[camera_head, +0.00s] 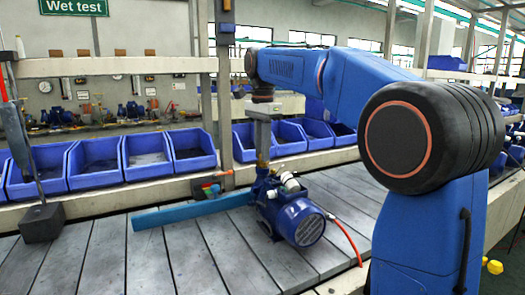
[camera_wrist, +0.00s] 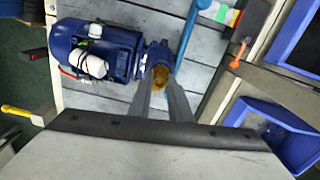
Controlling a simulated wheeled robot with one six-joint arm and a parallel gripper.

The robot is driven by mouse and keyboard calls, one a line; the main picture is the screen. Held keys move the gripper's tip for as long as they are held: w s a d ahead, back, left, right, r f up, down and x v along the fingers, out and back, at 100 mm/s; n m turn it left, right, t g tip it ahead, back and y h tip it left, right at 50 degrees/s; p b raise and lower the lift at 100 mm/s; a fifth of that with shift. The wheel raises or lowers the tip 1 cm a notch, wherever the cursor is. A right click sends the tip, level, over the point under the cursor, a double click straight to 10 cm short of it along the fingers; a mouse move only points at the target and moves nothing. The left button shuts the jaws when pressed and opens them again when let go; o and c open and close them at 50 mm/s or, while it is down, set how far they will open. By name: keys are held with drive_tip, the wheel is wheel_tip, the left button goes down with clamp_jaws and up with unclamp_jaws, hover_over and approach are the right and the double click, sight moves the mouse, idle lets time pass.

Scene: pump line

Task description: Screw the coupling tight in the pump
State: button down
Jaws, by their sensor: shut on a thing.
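The blue pump (camera_head: 297,215) lies on the slatted bench, with its round motor end toward the camera. It also shows in the wrist view (camera_wrist: 95,50), at the upper left. The brass coupling (camera_wrist: 160,76) is between my gripper's fingertips at the pump's port end. In the head view a small bit of brass shows at the top of the pump. My gripper (camera_wrist: 162,84) is shut on the coupling and points down at the pump. The fingers and the pump body hide the coupling's lower part, so I cannot tell how deep its thread sits.
A long blue bar (camera_head: 188,213) lies on the bench left of the pump. A red hose (camera_head: 347,238) runs from the pump's right side. Blue bins (camera_head: 95,160) line the back. A dark block with a rod (camera_head: 42,222) stands at the left. The front left slats are clear.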

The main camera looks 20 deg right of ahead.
drive_tip(key=shift+m, duration=0.7)
drive_tip(key=m, duration=0.3)
drive_tip(key=shift+f, duration=0.1)
drive_tip(key=shift+m, duration=0.3)
drive_tip(key=shift+m, duration=1.6)
drive_tip(key=c, duration=1.7)
unclamp_jaws()
